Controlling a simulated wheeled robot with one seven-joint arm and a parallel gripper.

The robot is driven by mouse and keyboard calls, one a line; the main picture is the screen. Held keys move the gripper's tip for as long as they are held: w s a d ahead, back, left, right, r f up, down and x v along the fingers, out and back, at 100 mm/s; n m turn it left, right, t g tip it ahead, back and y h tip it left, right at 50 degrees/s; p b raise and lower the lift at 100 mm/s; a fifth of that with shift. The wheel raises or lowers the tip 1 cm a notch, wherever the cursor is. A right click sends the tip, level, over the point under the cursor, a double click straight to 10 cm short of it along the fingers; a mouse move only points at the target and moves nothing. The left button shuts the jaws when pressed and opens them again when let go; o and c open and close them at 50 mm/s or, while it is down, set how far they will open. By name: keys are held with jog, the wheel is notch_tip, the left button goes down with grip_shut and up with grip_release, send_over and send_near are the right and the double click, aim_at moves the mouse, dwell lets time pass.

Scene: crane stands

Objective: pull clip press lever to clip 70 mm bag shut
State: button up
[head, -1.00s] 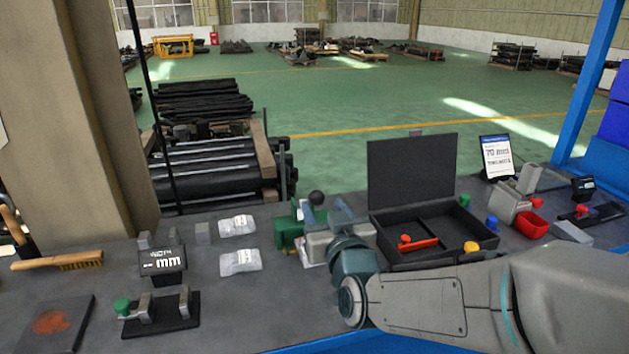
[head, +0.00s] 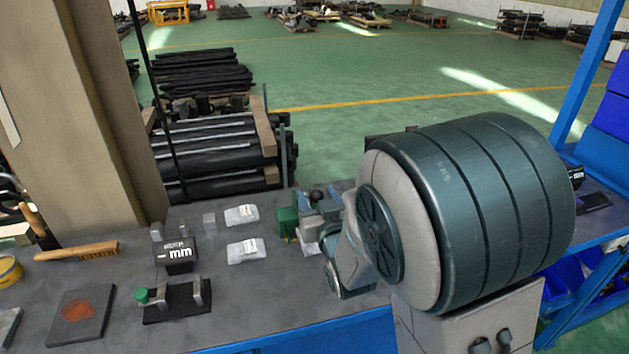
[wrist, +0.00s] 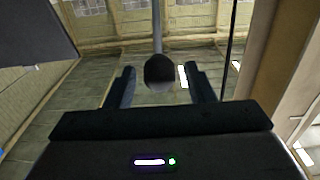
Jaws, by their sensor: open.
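The clip press (head: 288,224) is a green block near the middle of the bench in the head view, partly hidden by my gripper and arm. Its lever ends in a dark round knob (wrist: 159,71), with a grey rod behind it in the wrist view. My gripper (wrist: 160,88) is open, with one finger on each side of the knob and a visible gap to both. My gripper (head: 320,207) also shows at the press in the head view. A pale piece (head: 309,248), perhaps a bag, lies by the press. Whether it is clipped cannot be seen.
Two white bags, one farther (head: 241,215) and one nearer (head: 246,251), lie left of the press. A black gauge sign (head: 177,254), a green-knobbed fixture (head: 172,300), a brush (head: 77,251) and a stained plate (head: 80,316) are farther left. My arm hides the bench's right part.

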jog(key=shift+x, duration=1.4)
grip_shut()
jog(key=shift+w+r, duration=0.1)
